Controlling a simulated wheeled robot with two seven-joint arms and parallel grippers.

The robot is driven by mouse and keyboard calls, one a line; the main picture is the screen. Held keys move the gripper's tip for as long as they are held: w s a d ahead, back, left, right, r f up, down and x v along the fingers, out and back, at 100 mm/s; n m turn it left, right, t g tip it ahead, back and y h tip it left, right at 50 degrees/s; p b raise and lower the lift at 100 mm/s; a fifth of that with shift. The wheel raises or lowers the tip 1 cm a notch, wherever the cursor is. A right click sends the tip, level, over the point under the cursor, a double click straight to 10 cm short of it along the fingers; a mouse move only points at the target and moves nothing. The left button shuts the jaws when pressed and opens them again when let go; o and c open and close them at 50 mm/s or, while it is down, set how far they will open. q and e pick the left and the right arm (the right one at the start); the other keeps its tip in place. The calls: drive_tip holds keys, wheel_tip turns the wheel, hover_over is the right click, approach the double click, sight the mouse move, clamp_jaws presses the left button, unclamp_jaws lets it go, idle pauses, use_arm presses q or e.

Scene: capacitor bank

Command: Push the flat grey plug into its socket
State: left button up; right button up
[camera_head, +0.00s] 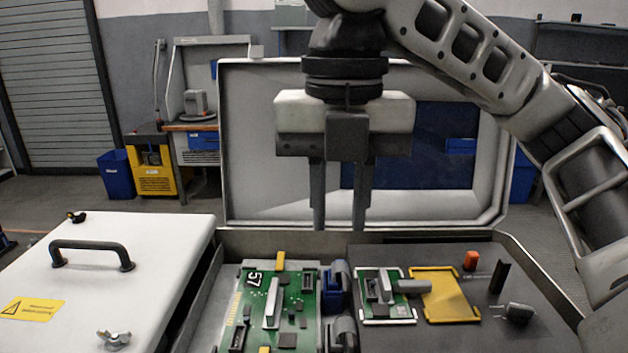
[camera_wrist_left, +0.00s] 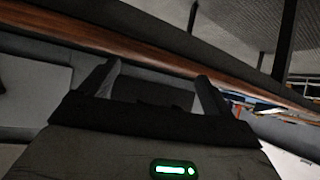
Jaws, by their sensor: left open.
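A long, flat light-grey piece (camera_head: 272,303) sits on the large green board (camera_head: 255,318), at an angle. It looks like the flat grey plug, but I cannot tell how deep it sits or make out its socket beneath. A smaller grey piece (camera_head: 413,286) lies at the right edge of the small green board (camera_head: 401,311). My right gripper (camera_head: 339,226) points down above the back of the open case, fingers apart, with nothing between them. My left gripper (camera_wrist_left: 152,82) is open and empty in the left wrist view, away from the boards; the head view does not show it.
Blue and grey parts (camera_head: 332,291) stand between the boards. A white lid with a handle (camera_head: 92,250) covers the left.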

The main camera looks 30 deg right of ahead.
drive_tip(key=b, duration=0.2)
approach(337, 327)
wheel_tip(337, 327, down, 9)
drive_tip(key=shift+r+b, duration=0.2)
drive_tip(key=shift+b, duration=0.9)
use_arm(q)
drive_tip(key=shift+s+d+f+n+h, duration=0.15)
drive_tip(key=shift+s+d+f+n, duration=0.1)
drive_tip(key=shift+f, duration=0.2)
drive_tip(key=shift+s+d+f+n+h, duration=0.15)
drive_tip(key=shift+s+d+f, duration=0.1)
drive_tip(key=shift+f, duration=0.2)
use_arm(e)
clamp_jaws()
